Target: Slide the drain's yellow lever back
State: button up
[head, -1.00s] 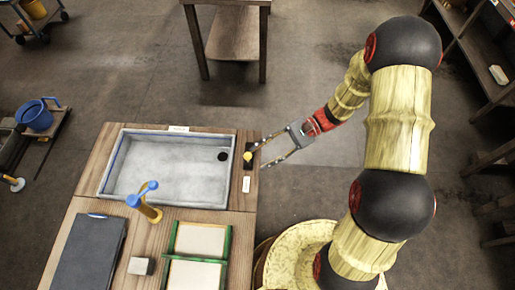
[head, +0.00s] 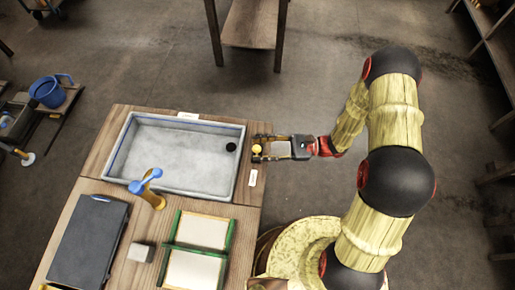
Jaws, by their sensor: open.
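The drain's yellow lever (head: 257,149) shows as a small yellow knob at the right edge of the table, just right of the grey basin (head: 243,168). The basin has a round dark drain hole (head: 231,147) near its right end. My gripper (head: 257,147) is open, its two fingers pointing left. The fingertips are at the yellow knob, one on its far side and one on its near side. I cannot tell whether either finger touches it. The lever's base is largely hidden by the fingers.
A blue-handled tap with a yellow body (head: 151,193) stands at the basin's near edge. Green-edged frames (head: 202,230), a dark flat case (head: 88,245) and a grey block (head: 141,252) lie nearer. A white label (head: 253,178) is close to the lever.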

jog(key=shift+a, duration=0.7)
jog(key=c, duration=0.3)
grip_shut()
